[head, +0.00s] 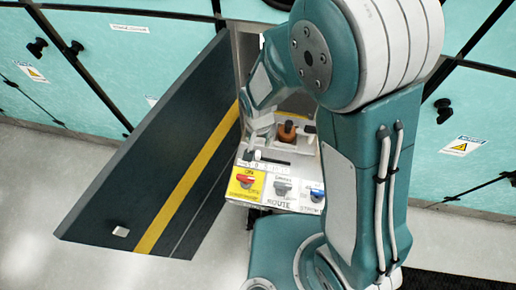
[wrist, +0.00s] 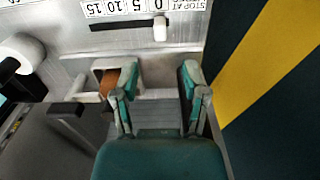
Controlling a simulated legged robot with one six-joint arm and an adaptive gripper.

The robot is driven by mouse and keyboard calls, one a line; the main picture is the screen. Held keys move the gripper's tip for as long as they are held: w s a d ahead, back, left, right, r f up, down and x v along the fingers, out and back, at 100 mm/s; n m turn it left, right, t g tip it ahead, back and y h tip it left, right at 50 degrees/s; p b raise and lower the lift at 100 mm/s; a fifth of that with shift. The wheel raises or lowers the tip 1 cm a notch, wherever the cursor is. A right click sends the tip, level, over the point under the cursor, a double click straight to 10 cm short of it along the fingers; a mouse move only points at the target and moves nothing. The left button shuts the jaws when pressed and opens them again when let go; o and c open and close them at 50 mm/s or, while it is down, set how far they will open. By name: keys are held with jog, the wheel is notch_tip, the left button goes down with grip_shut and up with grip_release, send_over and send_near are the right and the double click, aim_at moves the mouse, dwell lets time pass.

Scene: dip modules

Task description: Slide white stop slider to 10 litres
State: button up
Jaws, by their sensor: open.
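The white stop slider (wrist: 160,28) sits at the right end of a dark slot in the wrist view, level with the 0 on the upside-down scale label (wrist: 130,6). The slider is small in the head view (head: 257,155), on the panel inside the open cabinet. My gripper (wrist: 160,78) is open and empty. Its two fingers are apart and point toward the panel, with the slider beyond the fingertips and between their lines. In the head view my gripper (head: 256,135) is partly hidden and blends with the pale panel.
The open dark door (head: 150,150) with a yellow stripe stands close at the left. An orange-brown part (head: 287,131) sits in a recess behind the slider. Red, grey and blue knobs line the panel's front (head: 283,187). A round white knob (wrist: 22,52) is at the wrist view's left.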

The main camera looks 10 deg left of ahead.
aim_at(258, 153)
notch_tip(258, 153, down, 9)
jog(key=shift+r, duration=0.15)
dwell(0.4)
grip_shut()
